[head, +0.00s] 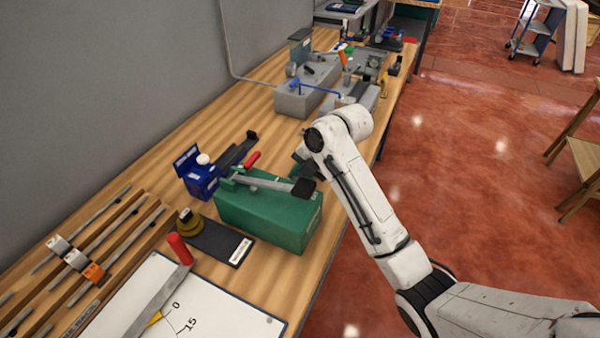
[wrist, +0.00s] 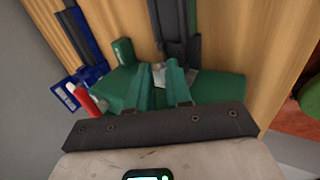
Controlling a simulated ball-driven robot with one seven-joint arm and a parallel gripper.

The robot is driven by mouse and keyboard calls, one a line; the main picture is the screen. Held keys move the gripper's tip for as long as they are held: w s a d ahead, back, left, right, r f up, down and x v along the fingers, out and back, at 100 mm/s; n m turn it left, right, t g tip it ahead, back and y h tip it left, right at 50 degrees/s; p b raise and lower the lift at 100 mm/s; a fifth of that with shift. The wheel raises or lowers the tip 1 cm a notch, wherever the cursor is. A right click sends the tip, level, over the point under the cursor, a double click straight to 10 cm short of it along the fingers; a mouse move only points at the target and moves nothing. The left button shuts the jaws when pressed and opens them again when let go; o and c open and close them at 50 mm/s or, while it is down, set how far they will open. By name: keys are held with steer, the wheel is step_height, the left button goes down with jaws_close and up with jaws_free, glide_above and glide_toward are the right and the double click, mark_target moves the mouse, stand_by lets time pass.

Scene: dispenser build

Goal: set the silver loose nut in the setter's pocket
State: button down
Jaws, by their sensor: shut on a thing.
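The setter looks to be the green block (head: 265,215) with a grey lever and a red-handled part on top, on the wooden bench. My gripper (head: 303,165) is at the block's far right end in the head view, largely hidden by my wrist. In the wrist view my gripper's two green fingers (wrist: 162,72) point over the block (wrist: 120,88), with a small silver piece (wrist: 178,79) at their tips. It appears to be the silver loose nut, partly hidden by the fingers. The pocket cannot be made out, nor whether the nut touches the block.
A blue holder (head: 200,180) with a white knob stands left of the block. A dark plate (head: 215,240) and a white angle board (head: 190,305) lie in front. Grey fixtures (head: 300,100) stand farther back. The bench's right edge runs close beside the block.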

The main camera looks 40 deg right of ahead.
steer(key=shift+f+b, duration=0.55)
steer(key=shift+f, duration=0.3)
stand_by(0.4)
steer(key=c, duration=0.6)
jaws_free()
steer(key=shift+c, duration=0.2)
steer(key=shift+r, duration=0.15)
step_height(320, 180, up, 7)
steer(key=p, duration=0.5)
stand_by(0.5)
stand_by(0.6)
